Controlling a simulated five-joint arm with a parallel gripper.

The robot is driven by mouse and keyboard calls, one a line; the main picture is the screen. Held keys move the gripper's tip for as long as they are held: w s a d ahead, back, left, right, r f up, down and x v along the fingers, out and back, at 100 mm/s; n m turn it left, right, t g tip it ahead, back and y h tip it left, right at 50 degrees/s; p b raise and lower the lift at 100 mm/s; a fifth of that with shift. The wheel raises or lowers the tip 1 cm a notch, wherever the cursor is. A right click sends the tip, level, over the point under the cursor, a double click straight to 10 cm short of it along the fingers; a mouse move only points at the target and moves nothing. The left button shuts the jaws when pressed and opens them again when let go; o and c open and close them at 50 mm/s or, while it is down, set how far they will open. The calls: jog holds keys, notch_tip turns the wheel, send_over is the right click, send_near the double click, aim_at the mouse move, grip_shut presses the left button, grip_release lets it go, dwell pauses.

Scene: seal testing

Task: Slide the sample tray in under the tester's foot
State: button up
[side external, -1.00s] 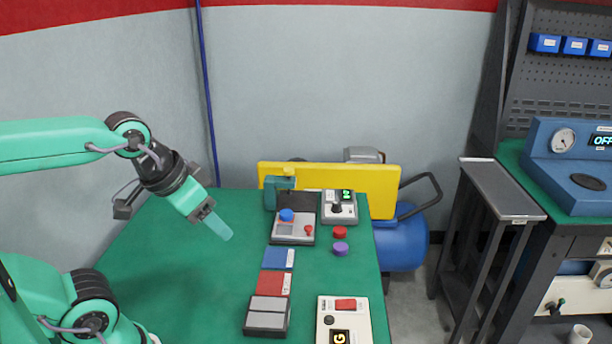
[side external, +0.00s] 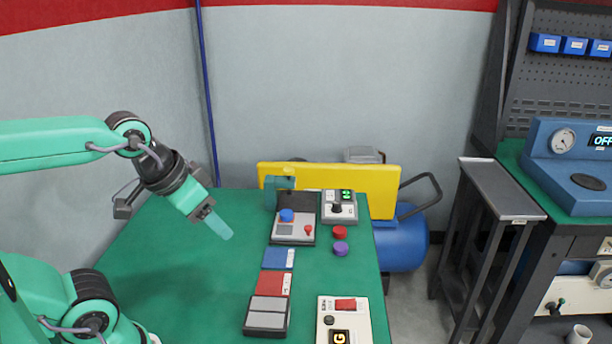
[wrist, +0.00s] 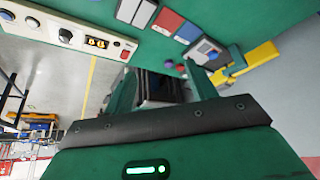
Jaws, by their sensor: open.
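The tester (side external: 283,193) stands at the back of the green bench, with a teal head and a dark upright plate. A grey tray-like unit (side external: 284,241) with a blue round piece and a small red knob sits at its front. I take this for the sample tray, but cannot tell whether it is separate from the tester. The unit also shows in the wrist view (wrist: 206,52). My gripper (side external: 219,227) is in the air to the left, clear of the unit and pointing down to the right. In the wrist view its teal fingers (wrist: 160,90) stand apart.
Blue, red and grey pads (side external: 273,284) lie in a row before the tester. Red and purple discs (side external: 340,241) lie to its right. Control boxes stand at the back (side external: 339,207) and front right (side external: 344,323). The bench's left side is clear.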

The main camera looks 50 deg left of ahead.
jog(key=c, duration=0.3)
jog(key=w+a+n+g, duration=0.3)
jog(key=w+n, duration=0.6)
jog(key=w, duration=0.8)
jog(key=w+a+f+n+g, duration=0.1)
jog(key=w+a+f+n, duration=0.1)
jog(key=w+f+n, duration=0.1)
jog(key=w+a+f+n, duration=0.2)
jog(key=w+f+n, duration=0.1)
jog(key=w+f, duration=0.2)
jog(key=w+a+f+n+g, duration=0.1)
jog(key=w+a+f+n, duration=0.1)
jog(key=w+f, duration=0.3)
jog(key=shift+w+f+n+g, duration=0.1)
jog(key=shift+w+n+g, duration=0.25)
jog(key=shift+n, duration=0.15)
